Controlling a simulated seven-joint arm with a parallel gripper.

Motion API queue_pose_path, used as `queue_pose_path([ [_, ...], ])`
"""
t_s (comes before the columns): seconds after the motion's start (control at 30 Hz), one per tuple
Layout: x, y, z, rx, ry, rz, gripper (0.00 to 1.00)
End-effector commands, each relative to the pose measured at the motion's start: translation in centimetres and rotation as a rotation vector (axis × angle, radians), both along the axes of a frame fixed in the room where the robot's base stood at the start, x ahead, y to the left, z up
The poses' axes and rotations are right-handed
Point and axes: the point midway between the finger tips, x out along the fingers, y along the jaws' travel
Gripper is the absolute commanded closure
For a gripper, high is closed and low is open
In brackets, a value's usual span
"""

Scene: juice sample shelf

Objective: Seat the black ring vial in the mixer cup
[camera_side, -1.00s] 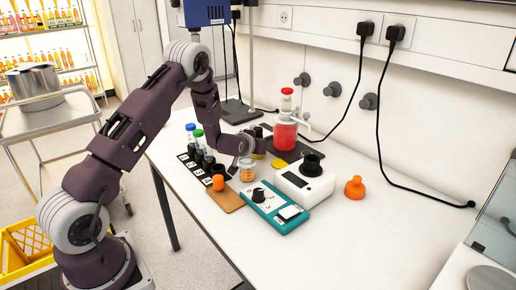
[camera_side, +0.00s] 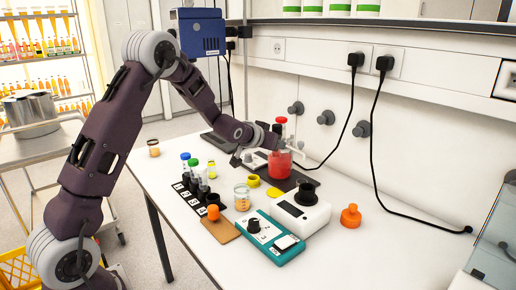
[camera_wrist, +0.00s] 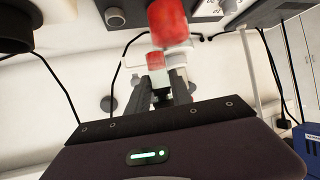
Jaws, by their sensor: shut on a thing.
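In the wrist view the fingers (camera_wrist: 166,88) are shut on a small vial (camera_wrist: 177,62) with a pale part showing. A dark piece shows at the fingertips in the side view. The mixer cup (camera_side: 307,188) is the black cup on the white device (camera_side: 301,213), to the right of and nearer than my gripper.
A black rack (camera_side: 187,195) holds vials with blue and green caps. The table's front right is clear.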

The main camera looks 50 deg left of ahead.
Motion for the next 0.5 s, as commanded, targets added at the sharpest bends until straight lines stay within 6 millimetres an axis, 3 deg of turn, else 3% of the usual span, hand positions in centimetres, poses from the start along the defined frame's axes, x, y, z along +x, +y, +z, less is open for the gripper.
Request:
queue_pose_path([
  [0.23,0.5,-6.8,2.3,0.0,-0.005,-0.275,1.0],
  [0.5,-1.5,-13.2,3.4,0.0,-0.002,-0.59,1.0],
])
